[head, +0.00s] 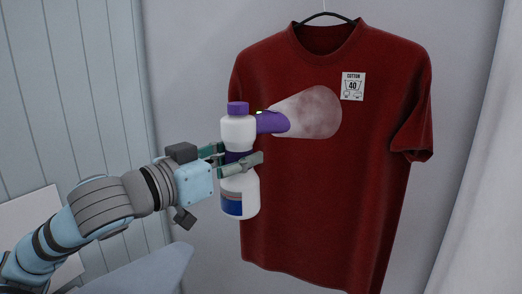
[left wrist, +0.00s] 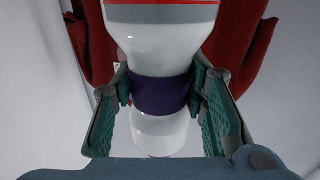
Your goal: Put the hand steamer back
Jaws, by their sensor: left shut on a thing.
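The hand steamer (head: 239,190) is white with a purple cap, a purple nozzle and a dark purple grip band. My left gripper (head: 241,162) is shut around its waist and holds it upright in the air before the red shirt. The nozzle points right, and a pale, cone-shaped cloud of steam (head: 308,112) spreads from it over the shirt's chest. In the left wrist view the two fingers press on both sides of the dark band of the steamer (left wrist: 160,94). My right gripper is not in view. No stand or holder for the steamer can be made out.
The red T-shirt (head: 320,205) hangs on a black hanger (head: 325,17) against a grey wall, with a white "COTTON 40" label (head: 353,86). A pale blue-grey board-like surface (head: 145,272) lies at the lower left. A white curtain-like sheet (head: 480,180) is at the right.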

